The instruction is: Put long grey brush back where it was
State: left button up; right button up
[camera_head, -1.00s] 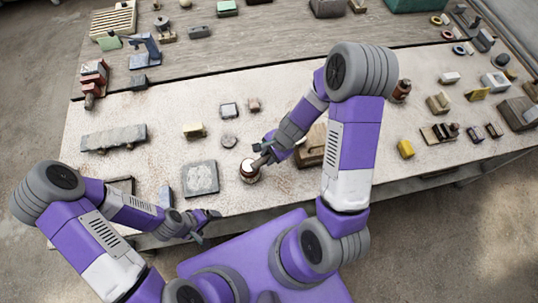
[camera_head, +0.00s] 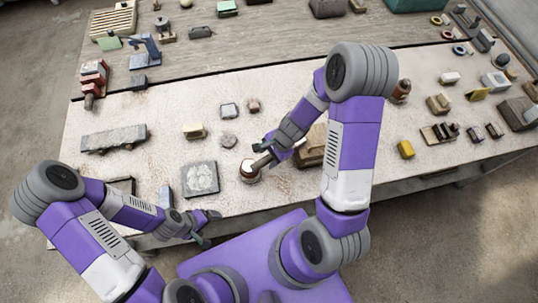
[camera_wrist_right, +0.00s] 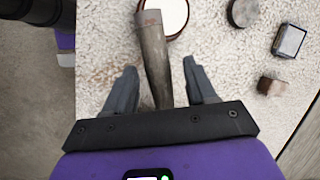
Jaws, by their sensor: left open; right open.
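A long grey-brown rod-like thing, which I take to be the long grey brush (camera_wrist_right: 152,45), lies between the fingers of my right gripper (camera_wrist_right: 160,72) in the wrist view. Gaps show on both sides of it, so the gripper is open around it. Its far end is at the edge of a round, white-topped, dark-rimmed container (camera_wrist_right: 167,12); I cannot tell if they touch. In the head view the brush (camera_head: 262,161) shows beside that container (camera_head: 249,171), below my right gripper (camera_head: 266,148). My left gripper (camera_head: 207,226) is open and empty at the table's front edge.
A square grey slab (camera_head: 200,179) lies left of the container. A brown block (camera_head: 312,146) stands close to the right of my right gripper. A long grey stone block (camera_head: 114,138) lies at the left. The light table (camera_head: 300,85) has free room behind the gripper.

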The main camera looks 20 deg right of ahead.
jog(key=p+v, duration=0.5)
jog(key=v, duration=0.7)
jog(key=s+a+f+n, duration=0.2)
jog(key=a+f+n, duration=0.2)
jog(key=f, duration=0.1)
jog(key=s+a+f+n, duration=0.3)
jog(key=a+f+n, duration=0.1)
jog(key=f, duration=0.1)
jog(key=s+a+f+n+g, duration=0.1)
jog(key=s+a+f+n, duration=0.2)
jog(key=a+f+n, duration=0.1)
jog(key=shift+s+f+n, duration=0.15)
jog(key=shift+f+n, duration=0.35)
jog(key=shift+f, duration=0.2)
jog(key=shift+a+y, duration=0.3)
jog(key=shift+a, duration=0.05)
